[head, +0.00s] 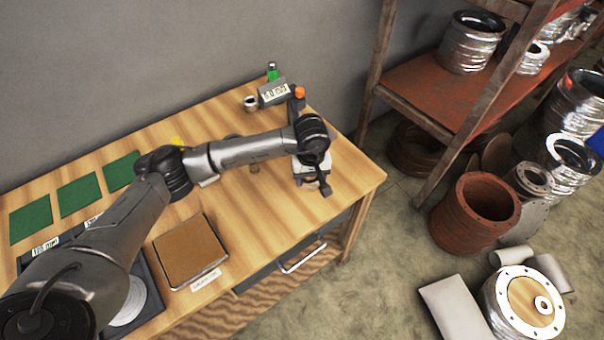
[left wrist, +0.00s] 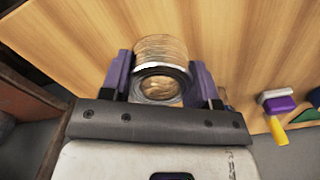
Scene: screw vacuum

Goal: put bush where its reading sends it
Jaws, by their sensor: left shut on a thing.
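My left gripper (head: 315,184) is over the right end of the wooden bench, pointing down. In the left wrist view its two purple fingers (left wrist: 160,78) are shut on the sides of a short, shiny round bush (left wrist: 161,48). Wood tones show in its round end. My right gripper is not in view.
Green mats (head: 77,194) lie at the left of the bench (head: 262,215), with labels nearby. A brown tray (head: 188,249) with a label lies at the front. A green bottle (head: 272,71) stands behind the gauge. A rusty shelf (head: 425,85) and metal drums (head: 473,212) stand at the right.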

